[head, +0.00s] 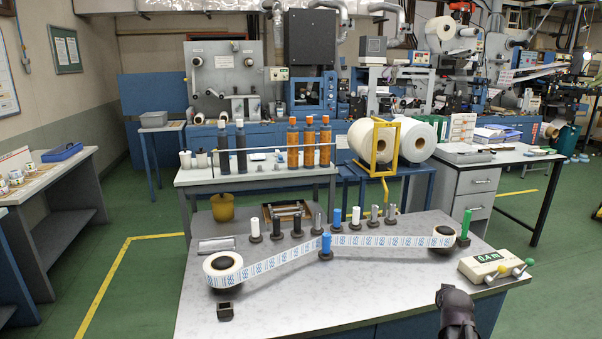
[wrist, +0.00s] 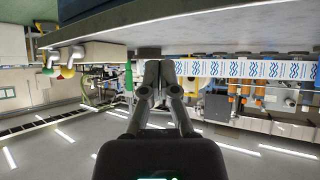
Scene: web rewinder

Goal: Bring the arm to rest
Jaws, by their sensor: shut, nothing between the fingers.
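My gripper (wrist: 158,72) is shut and empty in the wrist view, its two fingers together. In the head view a dark part of my arm (head: 457,312) shows at the lower right, in front of the table's front edge. A grey worktable (head: 290,315) carries a printed web (head: 385,240) running from a left roll (head: 222,268) past a blue roller (head: 326,245) to the right side by a green post (head: 465,224). The web also shows in the wrist view (wrist: 245,69), behind and to the right of the fingers; no contact is visible.
Several short posts (head: 297,224) stand behind the web. A small dark block (head: 225,311) sits at front left. The table's front middle is clear.

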